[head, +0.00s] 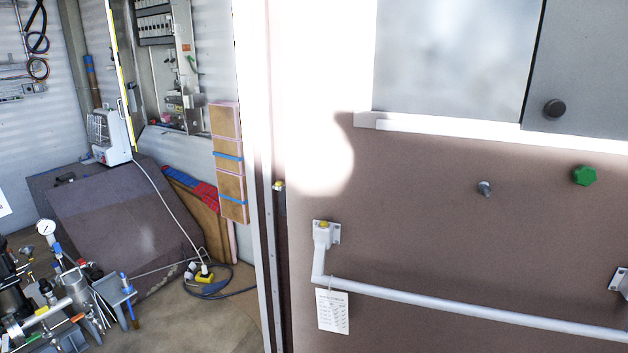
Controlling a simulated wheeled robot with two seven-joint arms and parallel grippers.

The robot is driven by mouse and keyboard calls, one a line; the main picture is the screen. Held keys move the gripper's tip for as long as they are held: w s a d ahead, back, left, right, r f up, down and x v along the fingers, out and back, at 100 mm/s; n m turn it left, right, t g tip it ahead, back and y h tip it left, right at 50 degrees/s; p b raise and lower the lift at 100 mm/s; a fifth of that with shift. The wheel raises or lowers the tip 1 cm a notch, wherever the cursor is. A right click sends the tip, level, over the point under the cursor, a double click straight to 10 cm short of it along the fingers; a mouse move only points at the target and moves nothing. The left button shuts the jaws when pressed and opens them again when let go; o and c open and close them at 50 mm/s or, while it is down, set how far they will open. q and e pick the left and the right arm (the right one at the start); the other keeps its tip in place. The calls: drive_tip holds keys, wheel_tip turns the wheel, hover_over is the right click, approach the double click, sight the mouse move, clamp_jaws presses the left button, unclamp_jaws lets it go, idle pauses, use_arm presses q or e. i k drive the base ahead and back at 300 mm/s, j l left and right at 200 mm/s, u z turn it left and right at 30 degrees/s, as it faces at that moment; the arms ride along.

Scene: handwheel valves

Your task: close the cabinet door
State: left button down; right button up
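A wall cabinet (165,65) with rows of switches or breakers inside stands open at the upper left. A narrow panel with a yellow edge (122,75) stands at its left side and looks like its door, seen nearly edge-on. At the upper right is a grey panel (580,70) with a round black knob (554,109), beside a pale, glossy panel (450,55). I cannot tell whether these grey panels belong to a cabinet. Neither of my grippers is in view.
A brown panel (430,230) with a white push bar (450,304), a green knob (585,175) and a hanging tag (332,311) fills the right side. Pipes and a gauge (45,227) crowd the lower left. A cable and yellow plug (204,277) lie on the floor.

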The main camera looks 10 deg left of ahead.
sight(116, 14)
drive_tip(key=i+j, duration=0.15)
drive_tip(key=j, duration=0.25)
drive_tip(key=i+j, duration=0.15)
drive_tip(key=j, duration=0.25)
drive_tip(key=i+j, duration=0.15)
drive_tip(key=j, duration=0.2)
drive_tip(key=i+j+u, duration=0.1)
drive_tip(key=j, duration=0.3)
drive_tip(key=i+j, duration=0.2)
drive_tip(key=j, duration=0.2)
drive_tip(key=i+j, duration=0.2)
drive_tip(key=j, duration=0.15)
drive_tip(key=i+j, duration=0.15)
drive_tip(key=j, duration=0.25)
drive_tip(key=i+j+u, duration=0.1)
drive_tip(key=j, duration=0.25)
drive_tip(key=i, duration=0.05)
